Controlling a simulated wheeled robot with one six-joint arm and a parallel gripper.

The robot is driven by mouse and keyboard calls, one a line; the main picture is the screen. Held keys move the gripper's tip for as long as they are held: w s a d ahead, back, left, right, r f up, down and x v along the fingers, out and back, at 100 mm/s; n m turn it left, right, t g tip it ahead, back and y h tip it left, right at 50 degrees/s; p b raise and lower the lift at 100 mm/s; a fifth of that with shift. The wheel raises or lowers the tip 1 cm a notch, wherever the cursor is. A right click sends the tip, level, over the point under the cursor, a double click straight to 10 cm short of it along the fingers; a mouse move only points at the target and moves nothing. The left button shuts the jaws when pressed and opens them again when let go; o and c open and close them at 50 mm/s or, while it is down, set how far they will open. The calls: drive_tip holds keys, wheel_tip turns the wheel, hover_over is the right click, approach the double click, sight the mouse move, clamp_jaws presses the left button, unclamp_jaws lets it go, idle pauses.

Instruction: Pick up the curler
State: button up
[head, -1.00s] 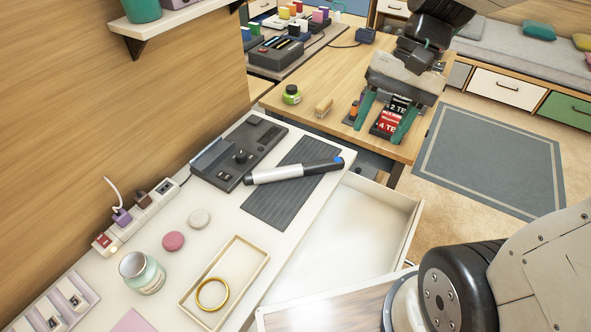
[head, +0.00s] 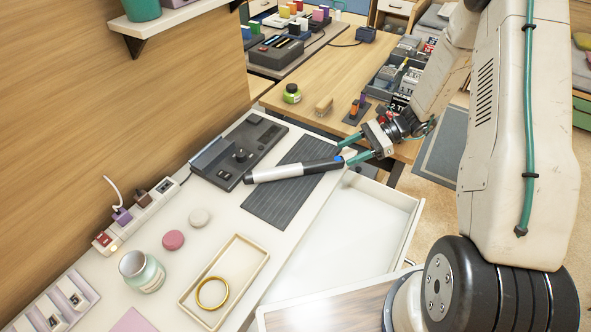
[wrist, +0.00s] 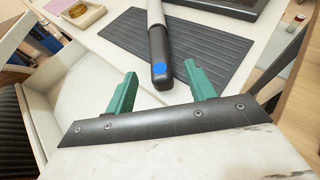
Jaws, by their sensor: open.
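The curler (head: 290,171) is a wand with a silver-white barrel, a black handle and a blue spot near its end. It lies across a dark ribbed mat (head: 280,205) on the white counter, its handle end toward the drawer side. My gripper (head: 345,151) is open, with green fingers near the handle end. In the wrist view the handle end of the curler (wrist: 161,65) shows just beyond and between the two green fingers of my gripper (wrist: 160,88). I cannot tell whether a finger touches it.
An open white drawer (head: 405,200) lies below the counter. A dark grey device (head: 236,157) sits behind the mat. A tray (head: 240,262) with a gold ring (head: 212,292), a jar (head: 142,272) and two round pucks stand nearer. A wooden desk (head: 320,75) is behind.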

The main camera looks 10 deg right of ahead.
sight(336, 159)
drive_tip(key=shift+a+f, duration=0.25)
drive_tip(key=shift+f, duration=0.1)
drive_tip(key=x, duration=0.7)
drive_tip(key=shift+s+a, duration=0.1)
drive_tip(key=shift+c, duration=0.3)
clamp_jaws()
